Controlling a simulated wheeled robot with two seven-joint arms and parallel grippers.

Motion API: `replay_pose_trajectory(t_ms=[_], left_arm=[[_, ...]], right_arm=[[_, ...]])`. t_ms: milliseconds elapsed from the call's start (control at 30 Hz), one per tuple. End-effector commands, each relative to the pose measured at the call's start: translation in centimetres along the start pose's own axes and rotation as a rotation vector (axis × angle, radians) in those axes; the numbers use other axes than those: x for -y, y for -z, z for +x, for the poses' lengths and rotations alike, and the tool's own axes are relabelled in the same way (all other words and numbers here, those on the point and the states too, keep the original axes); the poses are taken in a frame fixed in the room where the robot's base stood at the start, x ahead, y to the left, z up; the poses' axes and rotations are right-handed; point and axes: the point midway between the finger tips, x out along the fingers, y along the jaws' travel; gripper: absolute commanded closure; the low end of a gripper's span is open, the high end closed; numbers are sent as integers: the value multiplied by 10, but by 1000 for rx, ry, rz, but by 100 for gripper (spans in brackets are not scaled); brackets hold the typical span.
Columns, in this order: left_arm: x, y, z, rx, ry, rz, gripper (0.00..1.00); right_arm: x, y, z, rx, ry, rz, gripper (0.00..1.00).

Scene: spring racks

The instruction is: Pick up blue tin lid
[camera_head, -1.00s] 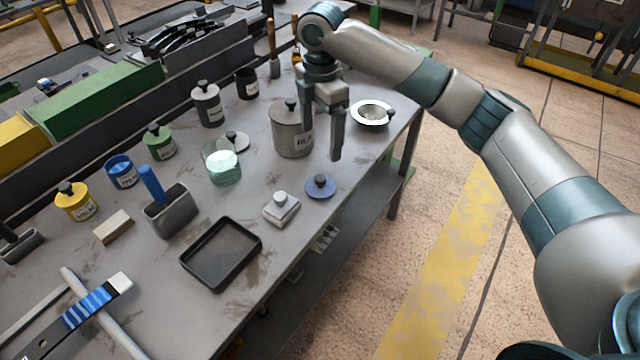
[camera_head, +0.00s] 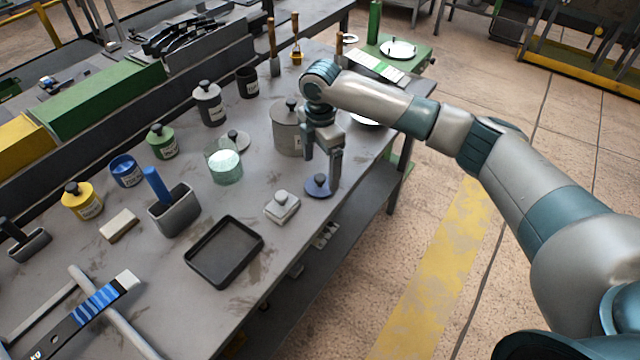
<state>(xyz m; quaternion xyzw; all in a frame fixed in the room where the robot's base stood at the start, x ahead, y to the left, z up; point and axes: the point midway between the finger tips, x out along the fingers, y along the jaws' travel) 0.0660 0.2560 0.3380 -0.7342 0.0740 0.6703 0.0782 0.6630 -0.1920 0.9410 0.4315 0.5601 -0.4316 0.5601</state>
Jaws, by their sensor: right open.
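The blue tin lid (camera_head: 318,190) is a flat blue disc with a dark knob. It lies on the workbench (camera_head: 300,240) near its front right edge. My right gripper (camera_head: 322,172) is open and points down, with its two fingers just above the lid, around or close to its knob; I cannot tell whether they touch it. A blue tin (camera_head: 126,172) without a lid stands at the left of the bench. My left gripper is not in view.
A white-grey block with a knob (camera_head: 282,206) lies just left of the lid. A large grey canister (camera_head: 287,130) stands behind the gripper. A black tray (camera_head: 224,251), a glass jar (camera_head: 225,165) and a grey holder (camera_head: 174,212) stand further left.

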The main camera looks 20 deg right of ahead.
Motion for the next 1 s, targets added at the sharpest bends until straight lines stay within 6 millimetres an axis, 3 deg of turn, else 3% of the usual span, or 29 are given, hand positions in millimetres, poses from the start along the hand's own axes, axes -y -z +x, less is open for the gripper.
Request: replay_pose_trajectory(t_ms=[167, 533, 1000], left_arm=[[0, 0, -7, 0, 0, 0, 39], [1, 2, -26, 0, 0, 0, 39], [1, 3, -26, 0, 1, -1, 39]], right_arm=[[0, 0, 6, 0, 3, 0, 15], [-1, 1, 48, -1, 2, 0, 15], [-1, 1, 52, 0, 0, 0, 15]])
